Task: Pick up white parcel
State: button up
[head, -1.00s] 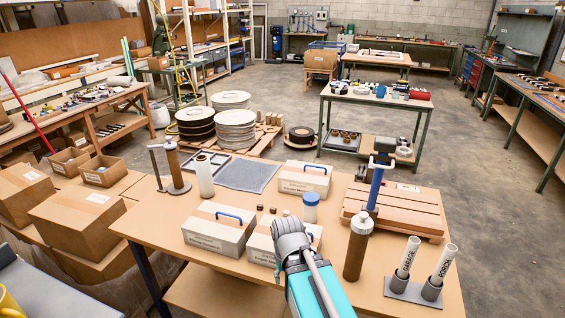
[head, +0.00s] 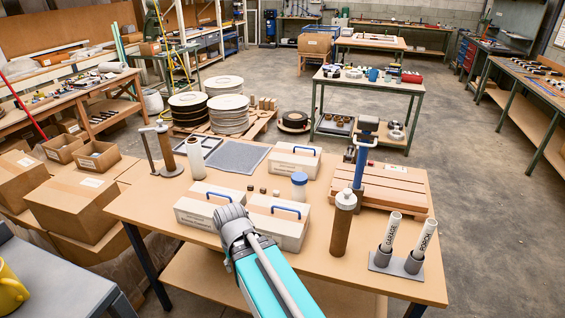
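Three white boxes with blue handles lie on the work table (head: 165,195): a front left box (head: 200,213), a front middle box (head: 291,232) and a back box (head: 288,165). Their labels are too small to read, so I cannot tell which is the white parcel. My turquoise arm comes up from the bottom, and its grey ribbed joint overlaps the two front boxes in the picture. No gripper fingers show, so I cannot see whether they are open or shut.
A brown bottle (head: 341,232), a blue-lidded jar (head: 299,188) and a white roll (head: 196,160) stand near the boxes. Two labelled tubes in a holder (head: 397,263) stand at the front right. A blue post (head: 361,165) rises by the slatted wooden board (head: 385,190).

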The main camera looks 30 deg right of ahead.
aim_at(285, 159)
jog(key=u, duration=0.6)
jog(key=k, duration=1.15)
jog(key=z, duration=0.55)
jog(key=i, duration=1)
jog(key=u, duration=0.05)
